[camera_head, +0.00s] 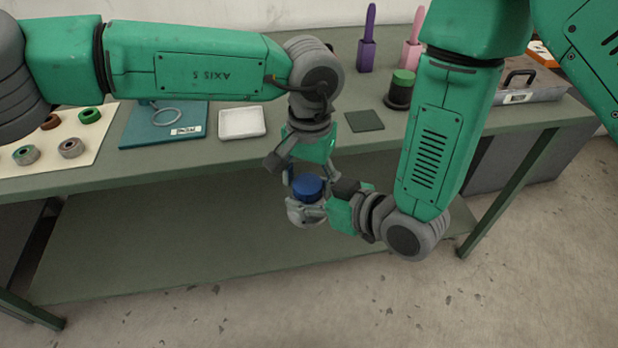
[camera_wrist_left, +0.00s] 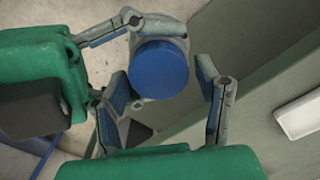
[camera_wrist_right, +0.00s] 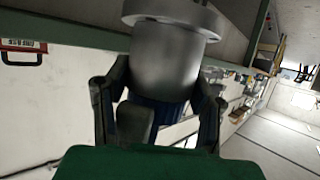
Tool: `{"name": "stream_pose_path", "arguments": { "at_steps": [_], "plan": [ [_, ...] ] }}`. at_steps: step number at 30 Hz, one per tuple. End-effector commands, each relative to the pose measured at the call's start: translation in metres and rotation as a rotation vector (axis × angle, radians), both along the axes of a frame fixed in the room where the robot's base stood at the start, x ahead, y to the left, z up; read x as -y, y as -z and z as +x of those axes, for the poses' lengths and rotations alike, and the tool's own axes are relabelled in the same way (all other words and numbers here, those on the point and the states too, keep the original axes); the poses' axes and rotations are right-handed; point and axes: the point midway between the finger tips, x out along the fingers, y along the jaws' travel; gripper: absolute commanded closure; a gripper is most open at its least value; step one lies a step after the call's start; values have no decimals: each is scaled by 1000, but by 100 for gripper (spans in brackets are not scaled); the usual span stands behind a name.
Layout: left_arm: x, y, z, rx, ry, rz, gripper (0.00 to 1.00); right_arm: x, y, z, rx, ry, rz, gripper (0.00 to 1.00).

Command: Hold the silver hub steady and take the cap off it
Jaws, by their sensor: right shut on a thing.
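The silver hub (camera_head: 305,213) is held in the air in front of the table, with the blue cap (camera_head: 307,187) on top of it. My right gripper (camera_head: 323,204) is shut on the hub from the side. In the right wrist view, the hub (camera_wrist_right: 168,65) sits between its fingers, and a blue ribbed part shows at the hub's lower end. My left gripper (camera_head: 301,168) is above the cap. In the left wrist view, its fingers are open to either side of the blue cap (camera_wrist_left: 160,68), with a gap visible on the right side.
The green table (camera_head: 300,140) is behind the grippers. It bears a white tray (camera_head: 242,122), a teal board (camera_head: 163,125), a mat with several rings (camera_head: 50,140), a dark square pad (camera_head: 365,121), a black post with green top (camera_head: 400,90) and a grey case (camera_head: 528,82).

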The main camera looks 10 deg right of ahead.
Motion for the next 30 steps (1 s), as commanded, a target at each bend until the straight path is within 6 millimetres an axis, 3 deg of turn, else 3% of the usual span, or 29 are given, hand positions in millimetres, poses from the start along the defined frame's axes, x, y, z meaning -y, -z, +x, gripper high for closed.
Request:
{"name": "stream_pose_path", "arguments": {
  "at_steps": [5, 15, 22, 26, 30],
  "plan": [
    [4, -10, 0, 3, 2, -12, 36, -4, -1, -2, 1, -11, 5, 100],
    [3, -48, 1, 5, 7, -8, 39, -3, -1, -2, 0, -7, 4, 100],
    [-4, -77, -4, 1, 165, -5, 39, -2, -1, -1, 1, -6, 4, 100],
    [-5, -73, -6, -3, 190, -3, 39, -2, -1, -1, 1, -6, 4, 100],
    [-5, -54, -6, -4, 189, -3, 39, -2, -1, 0, 1, -5, 3, 100]
  ]
}}
